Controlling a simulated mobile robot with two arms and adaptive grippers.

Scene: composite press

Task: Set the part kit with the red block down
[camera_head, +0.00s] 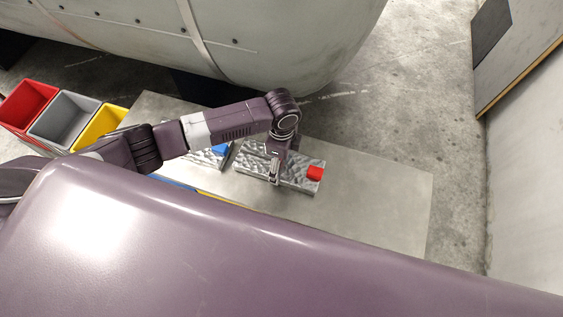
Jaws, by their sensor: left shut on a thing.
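The part kit with the red block (300,182) is a grey, rough-surfaced tray on or just above the grey table; I cannot tell if it touches. Its red block (315,173) sits at the right end. My left gripper (274,176) points down over the kit's middle and is shut on it; the arm hides part of the kit. Another kit with a blue block (220,149) lies to the left, partly behind my arm. My right gripper is not in view.
The grey table (385,205) is bare on the right. Red (27,101), grey (62,117) and yellow (101,126) bins stand at the left. A large grey riveted body (270,40) is behind the table. A wall panel (535,150) is at right.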

